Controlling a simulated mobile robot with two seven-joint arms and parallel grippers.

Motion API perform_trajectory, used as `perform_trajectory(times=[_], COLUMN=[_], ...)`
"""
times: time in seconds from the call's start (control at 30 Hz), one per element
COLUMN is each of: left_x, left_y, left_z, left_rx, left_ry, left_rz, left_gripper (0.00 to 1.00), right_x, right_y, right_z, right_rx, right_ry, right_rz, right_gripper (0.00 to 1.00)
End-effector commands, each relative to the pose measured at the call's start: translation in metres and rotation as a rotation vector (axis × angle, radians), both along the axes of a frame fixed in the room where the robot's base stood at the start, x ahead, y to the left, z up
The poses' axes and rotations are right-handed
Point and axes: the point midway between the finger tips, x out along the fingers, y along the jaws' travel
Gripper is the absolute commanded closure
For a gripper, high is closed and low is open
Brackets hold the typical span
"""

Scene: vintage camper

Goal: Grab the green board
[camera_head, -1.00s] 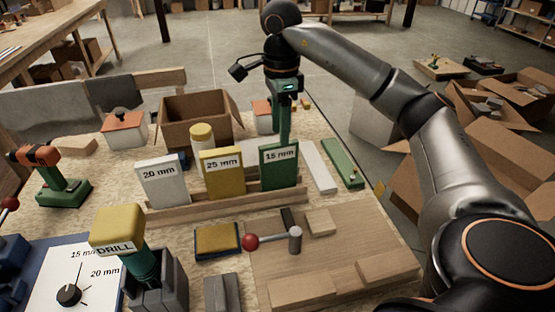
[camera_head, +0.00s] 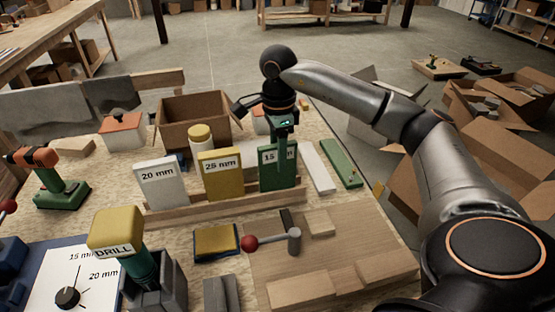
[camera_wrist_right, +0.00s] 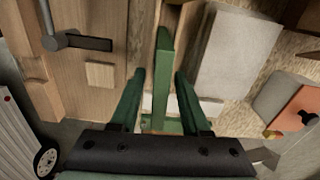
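The green board (camera_head: 268,180), labelled 15 mm, stands upright in a wooden rack (camera_head: 225,206), at the right end of the row. Part of its label is hidden by a finger of my right gripper (camera_head: 284,160). In the right wrist view, the green board (camera_wrist_right: 163,80) shows edge-on between the two green fingers of the right gripper (camera_wrist_right: 159,76). The fingers are apart, one on each side, with visible gaps to the board. My left gripper is in neither view.
A yellow 25 mm board (camera_head: 222,177) and a white 20 mm board (camera_head: 162,184) stand left in the rack. A cardboard box (camera_head: 192,122) is behind. A green strip (camera_head: 341,163) lies at right. A red-knobbed lever (camera_head: 270,241) stands in front.

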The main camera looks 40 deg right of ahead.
Motion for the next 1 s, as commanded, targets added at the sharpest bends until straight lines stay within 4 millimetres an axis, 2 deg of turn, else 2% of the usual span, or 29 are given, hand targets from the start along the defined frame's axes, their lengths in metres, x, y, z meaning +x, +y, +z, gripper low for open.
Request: perform_trajectory(times=[0.03, 0.4, 1.0], left_x=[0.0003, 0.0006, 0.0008], left_y=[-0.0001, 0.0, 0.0], left_z=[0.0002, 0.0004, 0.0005], left_rx=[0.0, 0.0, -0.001], left_ry=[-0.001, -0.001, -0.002], left_rz=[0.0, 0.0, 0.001], left_gripper=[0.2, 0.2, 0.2], right_x=[0.0, 0.0001, 0.0001], right_y=[-0.0001, 0.0, 0.0], right_z=[0.0002, 0.0004, 0.0006], right_rx=[0.0, 0.0, 0.001], right_ry=[0.0, 0.0, 0.0], right_rz=[0.0, 0.0, 0.0], right_gripper=[0.61, 1.0, 1.0])
